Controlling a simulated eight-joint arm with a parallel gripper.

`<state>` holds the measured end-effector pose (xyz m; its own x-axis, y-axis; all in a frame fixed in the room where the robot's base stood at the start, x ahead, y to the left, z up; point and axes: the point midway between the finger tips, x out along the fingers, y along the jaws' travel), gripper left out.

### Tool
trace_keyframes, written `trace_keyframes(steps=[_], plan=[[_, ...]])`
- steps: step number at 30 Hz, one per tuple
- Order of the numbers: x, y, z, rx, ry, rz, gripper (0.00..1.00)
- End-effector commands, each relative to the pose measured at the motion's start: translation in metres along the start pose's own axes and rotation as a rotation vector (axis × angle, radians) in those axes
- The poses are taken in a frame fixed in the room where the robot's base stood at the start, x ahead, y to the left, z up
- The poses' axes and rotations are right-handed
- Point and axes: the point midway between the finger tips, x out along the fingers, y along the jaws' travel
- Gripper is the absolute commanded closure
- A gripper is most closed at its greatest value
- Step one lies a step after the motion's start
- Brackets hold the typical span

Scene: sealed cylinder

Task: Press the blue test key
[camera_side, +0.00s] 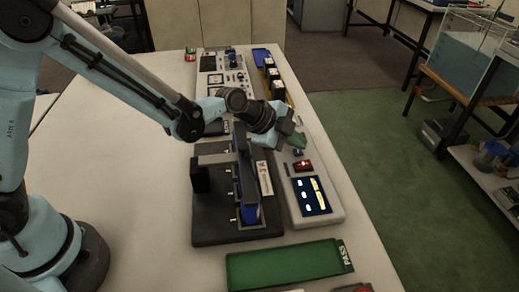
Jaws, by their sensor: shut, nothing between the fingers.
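A small blue key (297,152) sits on the pale control panel (328,212), just above a red key or lamp with a bright spot (303,166). I take it for the blue test key, but it is small and partly close under my gripper. My gripper (296,141) is shut and empty, over the upper part of the panel, right by the blue key. I cannot tell whether it touches the key. A dark blue display (312,196) with white and yellow marks lies lower on the panel.
A black fixture (210,226) holding a blue upright part (249,212) stands left of the panel. A green PASS tray (280,266) lies in front. Another panel (222,76) and yellow-and-black items (274,80) stand behind. The table is clear at left.

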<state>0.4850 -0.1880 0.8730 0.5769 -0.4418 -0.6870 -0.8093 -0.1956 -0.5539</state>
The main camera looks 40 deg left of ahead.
Motion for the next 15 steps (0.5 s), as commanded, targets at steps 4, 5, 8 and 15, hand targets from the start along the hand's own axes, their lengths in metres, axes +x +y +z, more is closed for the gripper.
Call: trace_keyframes(steps=[4, 5, 8, 15], plan=[[0.0035, 0.0059, 0.0041, -0.072, 0.01, 0.026, 1.0], [0.0026, 0.0056, 0.0034, -0.071, 0.01, 0.026, 1.0], [-0.0003, 0.0047, 0.0009, -0.07, 0.01, 0.026, 1.0], [-0.0011, 0.005, -0.0016, -0.069, 0.011, 0.028, 1.0]])
